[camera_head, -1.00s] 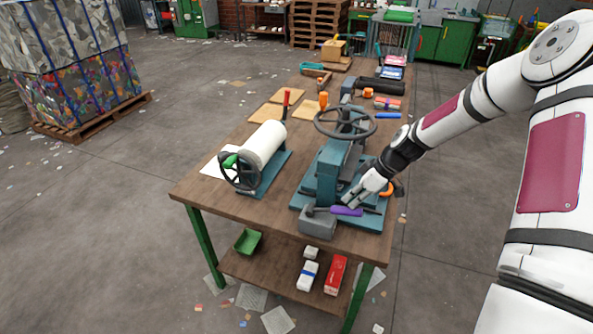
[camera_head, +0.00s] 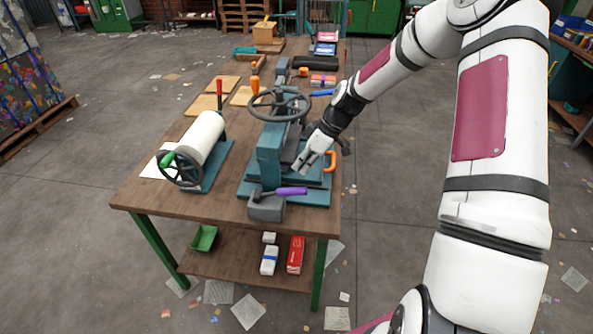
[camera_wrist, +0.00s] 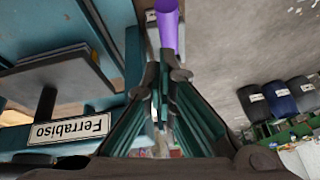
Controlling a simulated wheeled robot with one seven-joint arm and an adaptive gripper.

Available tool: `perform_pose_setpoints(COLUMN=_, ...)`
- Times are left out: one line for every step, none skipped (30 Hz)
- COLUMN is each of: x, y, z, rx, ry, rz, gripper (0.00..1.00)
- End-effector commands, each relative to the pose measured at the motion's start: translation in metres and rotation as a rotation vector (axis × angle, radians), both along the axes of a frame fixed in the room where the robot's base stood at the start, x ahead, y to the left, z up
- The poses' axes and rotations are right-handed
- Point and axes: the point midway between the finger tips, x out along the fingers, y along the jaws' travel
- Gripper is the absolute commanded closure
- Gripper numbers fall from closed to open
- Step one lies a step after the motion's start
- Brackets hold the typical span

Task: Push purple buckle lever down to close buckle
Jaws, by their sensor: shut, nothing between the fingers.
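The purple buckle lever (camera_head: 291,191) lies about level across the grey buckle block (camera_head: 266,208) at the near edge of the workbench. Its handle points right. My gripper (camera_head: 299,170) is shut and empty, just above and behind the lever in the head view, with a small gap between them. In the wrist view the purple lever (camera_wrist: 168,28) shows just beyond the closed fingertips (camera_wrist: 165,72). The grey block is not clearly visible there.
A teal press (camera_head: 270,155) with a dark handwheel (camera_head: 280,105) stands close left of my gripper. A white roller device (camera_head: 200,138) is further left. An orange handle (camera_head: 331,161) sits right of the gripper.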

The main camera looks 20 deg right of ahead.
Motion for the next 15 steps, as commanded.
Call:
perform_pose_setpoints(x=-0.002, y=-0.008, z=0.005, rx=0.001, ry=-0.002, rz=-0.002, gripper=1.00)
perform_pose_setpoints(x=-0.005, y=-0.012, z=0.007, rx=0.000, ry=-0.001, rz=-0.001, gripper=1.00)
perform_pose_setpoints(x=-0.008, y=-0.018, z=0.011, rx=0.000, ry=-0.002, rz=-0.002, gripper=1.00)
perform_pose_setpoints(x=-0.010, y=-0.023, z=0.013, rx=0.000, ry=-0.003, rz=-0.002, gripper=1.00)
perform_pose_setpoints(x=-0.012, y=-0.027, z=0.016, rx=0.000, ry=-0.003, rz=-0.002, gripper=1.00)
perform_pose_setpoints(x=-0.015, y=-0.032, z=0.019, rx=0.000, ry=-0.003, rz=-0.001, gripper=1.00)
perform_pose_setpoints(x=-0.017, y=-0.036, z=0.021, rx=0.000, ry=-0.003, rz=-0.002, gripper=1.00)
perform_pose_setpoints(x=-0.018, y=-0.039, z=0.024, rx=0.000, ry=-0.004, rz=-0.001, gripper=1.00)
perform_pose_setpoints(x=-0.021, y=-0.044, z=0.026, rx=0.000, ry=-0.003, rz=0.000, gripper=1.00)
perform_pose_setpoints(x=-0.022, y=-0.046, z=0.028, rx=0.000, ry=-0.003, rz=0.000, gripper=1.00)
perform_pose_setpoints(x=-0.023, y=-0.049, z=0.029, rx=0.001, ry=-0.002, rz=0.000, gripper=1.00)
perform_pose_setpoints(x=-0.025, y=-0.051, z=0.031, rx=0.001, ry=-0.002, rz=0.000, gripper=1.00)
perform_pose_setpoints(x=-0.026, y=-0.053, z=0.031, rx=0.001, ry=-0.003, rz=0.001, gripper=1.00)
perform_pose_setpoints(x=-0.027, y=-0.054, z=0.032, rx=0.001, ry=-0.002, rz=0.002, gripper=1.00)
perform_pose_setpoints(x=-0.028, y=-0.055, z=0.033, rx=0.001, ry=-0.002, rz=0.002, gripper=1.00)
